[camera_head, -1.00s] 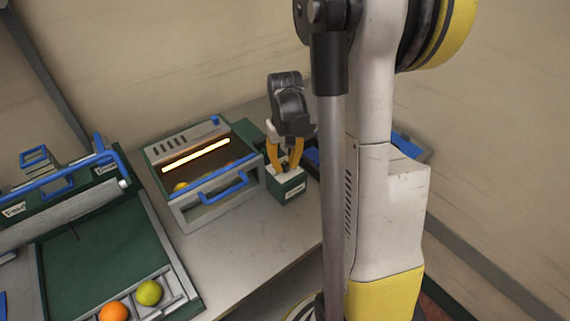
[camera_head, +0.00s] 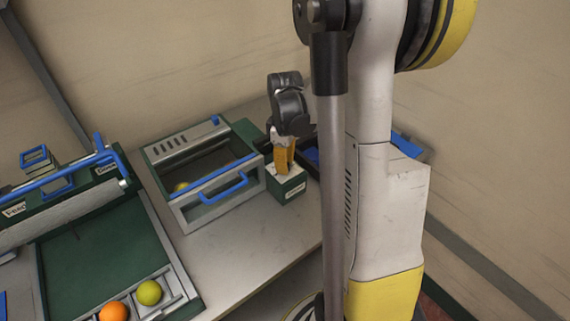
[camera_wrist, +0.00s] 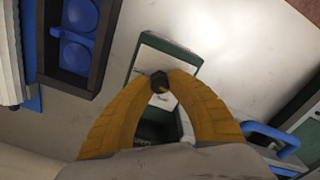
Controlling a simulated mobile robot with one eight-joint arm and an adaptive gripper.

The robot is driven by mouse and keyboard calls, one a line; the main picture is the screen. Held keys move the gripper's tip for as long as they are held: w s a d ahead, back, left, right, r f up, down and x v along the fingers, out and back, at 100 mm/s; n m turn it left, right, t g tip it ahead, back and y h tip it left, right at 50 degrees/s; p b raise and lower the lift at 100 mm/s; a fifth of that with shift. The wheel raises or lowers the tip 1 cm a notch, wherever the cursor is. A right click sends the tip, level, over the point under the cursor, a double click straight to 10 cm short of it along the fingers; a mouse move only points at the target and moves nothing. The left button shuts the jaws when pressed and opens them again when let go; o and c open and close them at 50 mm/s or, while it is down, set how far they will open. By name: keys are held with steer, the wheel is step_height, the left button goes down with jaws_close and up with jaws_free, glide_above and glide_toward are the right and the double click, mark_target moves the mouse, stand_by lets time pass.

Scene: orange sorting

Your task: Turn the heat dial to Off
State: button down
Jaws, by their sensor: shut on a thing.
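My gripper (camera_head: 284,158) has yellow fingers and points down over a small green box with a pale top (camera_head: 289,183). In the wrist view the fingertips (camera_wrist: 160,84) are shut on a small dark dial (camera_wrist: 160,80) on top of the green box (camera_wrist: 187,62). The dial's pointer and markings are mostly hidden by the fingers. The oven-like box with a blue handle (camera_head: 226,189) stands just left of the dial box. Its inside is dark, and a yellow fruit (camera_head: 181,186) shows through its glass.
A green tray (camera_head: 105,243) at left has an orange (camera_head: 114,311) and a yellow-green fruit (camera_head: 149,292) at its front. A dark crate with blue inserts (camera_wrist: 76,45) stands near the dial box. The grey counter (camera_head: 226,255) in front is clear.

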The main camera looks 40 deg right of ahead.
steer(key=shift+n, duration=1)
steer(key=c, duration=1.2)
jaws_free()
step_height(320, 180, up, 12)
